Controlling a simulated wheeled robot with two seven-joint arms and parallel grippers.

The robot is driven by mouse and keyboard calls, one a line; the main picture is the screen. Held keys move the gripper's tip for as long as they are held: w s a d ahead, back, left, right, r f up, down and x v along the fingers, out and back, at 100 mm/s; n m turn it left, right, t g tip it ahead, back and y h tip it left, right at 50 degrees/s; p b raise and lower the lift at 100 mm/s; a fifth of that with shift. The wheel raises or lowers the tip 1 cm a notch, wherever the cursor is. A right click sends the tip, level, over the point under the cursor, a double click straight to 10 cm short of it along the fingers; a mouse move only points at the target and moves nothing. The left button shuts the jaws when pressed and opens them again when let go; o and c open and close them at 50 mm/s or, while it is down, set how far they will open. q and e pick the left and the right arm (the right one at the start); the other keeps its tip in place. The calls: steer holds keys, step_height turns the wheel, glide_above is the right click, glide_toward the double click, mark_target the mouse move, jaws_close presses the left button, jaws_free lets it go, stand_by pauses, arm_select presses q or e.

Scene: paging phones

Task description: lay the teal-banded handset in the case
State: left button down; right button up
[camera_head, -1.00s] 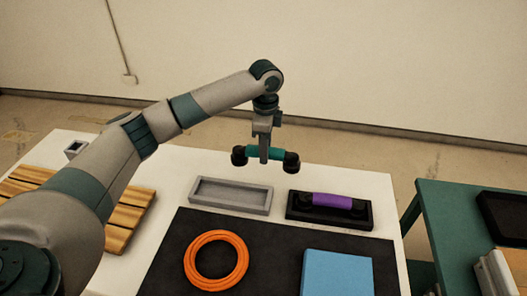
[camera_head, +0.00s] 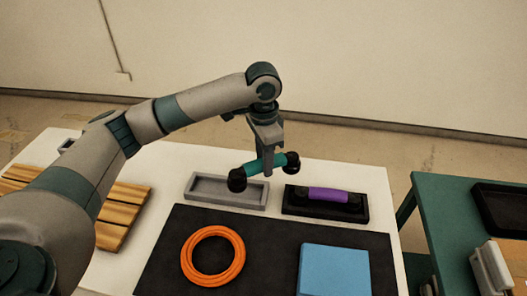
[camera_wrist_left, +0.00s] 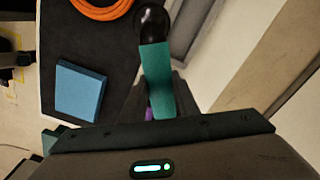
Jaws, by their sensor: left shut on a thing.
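The teal-banded handset (camera_head: 252,168) has black round ends and hangs slantwise in the air, its left end lower in the head view. My left gripper (camera_head: 267,166) is shut on its teal band; the handset also shows in the left wrist view (camera_wrist_left: 157,75). Below it lies an empty grey open tray (camera_head: 227,206), which may be the case. To its right, a black tray (camera_head: 290,210) holds a purple-banded handset (camera_head: 328,194). My right gripper is not in view.
An orange coil (camera_head: 213,284) and a blue block (camera_head: 335,272) lie on a dark mat (camera_head: 270,235) in front of the trays. A wooden slatted board (camera_head: 122,215) is at left. A green table (camera_head: 440,215) with a black tray (camera_head: 503,207) stands at right.

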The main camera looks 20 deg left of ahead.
arm_select(q)
steer(key=s+d+r+n, duration=0.1)
steer(key=s+d+n, duration=0.1)
steer(key=s+n, duration=0.6)
steer(key=s, duration=0.5)
steer(key=shift+s+d+r+n, duration=0.2)
steer(key=shift+d+r+n, duration=0.1)
steer(key=shift+n, duration=0.1)
